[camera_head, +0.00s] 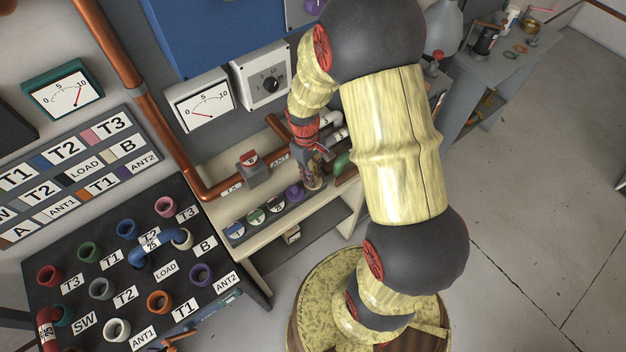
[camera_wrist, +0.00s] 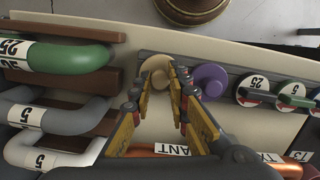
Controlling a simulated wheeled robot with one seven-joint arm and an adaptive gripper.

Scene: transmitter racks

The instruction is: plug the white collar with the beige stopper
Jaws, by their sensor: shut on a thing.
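The beige stopper (camera_wrist: 157,70) stands in the grey stopper rack, between my gripper's fingertips (camera_wrist: 156,88) in the wrist view. My gripper is shut on it. In the head view my gripper (camera_head: 311,172) reaches down to the far end of the rack, and the stopper is largely hidden there. The white collar (camera_head: 117,329) is on the dark sloping panel at the lower left, by the ANT1 label. Its mouth looks open and empty. My gripper is far to its upper right.
A purple stopper (camera_wrist: 210,80) stands close beside the beige one. Curved links (camera_wrist: 66,58) lie on wooden holders at left. A blue link (camera_head: 155,245) bridges panel collars.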

